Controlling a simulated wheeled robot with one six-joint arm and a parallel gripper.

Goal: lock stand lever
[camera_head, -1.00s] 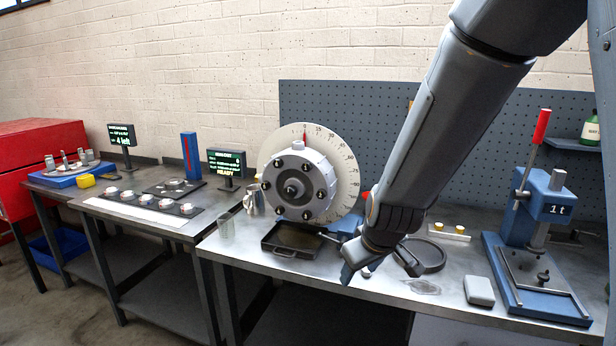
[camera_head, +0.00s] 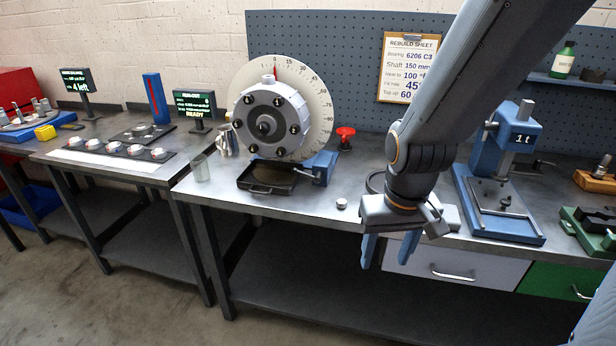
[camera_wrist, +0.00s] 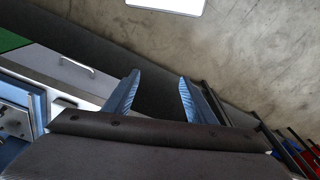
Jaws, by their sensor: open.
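The balancing stand (camera_head: 325,168) is a blue bracket on the bench, below and to the right of the grey rotor (camera_head: 265,122) and its white dial. A red knob (camera_head: 345,133) stands just right of the dial; I cannot tell whether it belongs to the stand's lever. A small dark handle shows at the bracket's left side. My gripper (camera_head: 388,250) hangs at the bench's front edge, right of the stand and apart from it. Its two blue fingers are open and point down. In the wrist view the fingers (camera_wrist: 159,85) have nothing between them.
A dark tray (camera_head: 265,190) lies under the rotor. A small metal piece (camera_head: 341,203) is on the bench left of my gripper. A blue press (camera_head: 505,150) stands to the right. Drawers (camera_head: 440,262) sit below the bench edge. Open floor lies in front.

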